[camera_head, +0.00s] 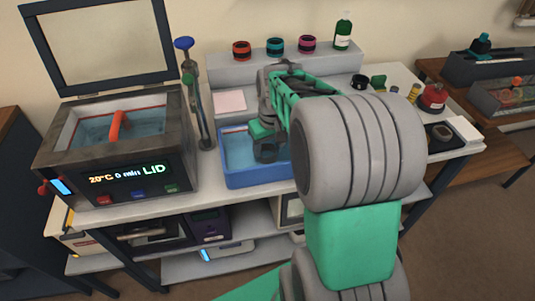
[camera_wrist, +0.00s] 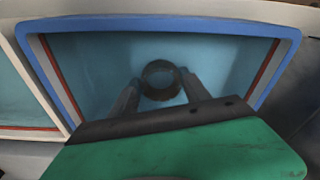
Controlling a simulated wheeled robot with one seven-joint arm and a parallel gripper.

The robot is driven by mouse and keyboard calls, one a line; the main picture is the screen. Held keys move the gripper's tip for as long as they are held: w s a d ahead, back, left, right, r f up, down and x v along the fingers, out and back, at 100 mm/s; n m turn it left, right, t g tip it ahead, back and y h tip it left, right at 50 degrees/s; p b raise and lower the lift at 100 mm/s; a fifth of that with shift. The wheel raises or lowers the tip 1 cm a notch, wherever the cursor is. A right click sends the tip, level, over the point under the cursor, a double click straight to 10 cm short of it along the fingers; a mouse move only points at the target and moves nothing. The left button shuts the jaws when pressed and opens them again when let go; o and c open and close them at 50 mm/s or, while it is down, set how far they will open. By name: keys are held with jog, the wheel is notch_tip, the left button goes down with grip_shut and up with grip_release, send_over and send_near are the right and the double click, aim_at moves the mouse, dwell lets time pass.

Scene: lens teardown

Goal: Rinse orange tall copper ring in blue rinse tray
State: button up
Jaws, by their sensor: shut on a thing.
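The blue rinse tray (camera_head: 258,180) stands on the bench, right of the tank with the open lid. It holds pale blue liquid, and its blue rim (camera_wrist: 160,22) fills the upper wrist view. My gripper (camera_wrist: 159,84) points down into the tray, its two dark fingers on either side of a ring. The ring (camera_wrist: 161,97) looks dark in the wrist view and its orange colour does not show clearly. My gripper is shut on it. In the head view my gripper (camera_head: 266,152) is over the tray, and the ring cannot be made out there.
A water-filled tank (camera_head: 120,170) with an orange handle inside and a display stands left. A blue-knobbed post (camera_head: 192,90) rises between tank and tray. Several coloured pots and a green bottle (camera_head: 343,32) line the back shelf. A red flask (camera_head: 433,97) stands right.

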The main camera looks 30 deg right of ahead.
notch_tip(320, 180, up, 11)
jog(key=p, duration=0.8)
jog(key=shift+d, duration=0.15)
dwell(1.3)
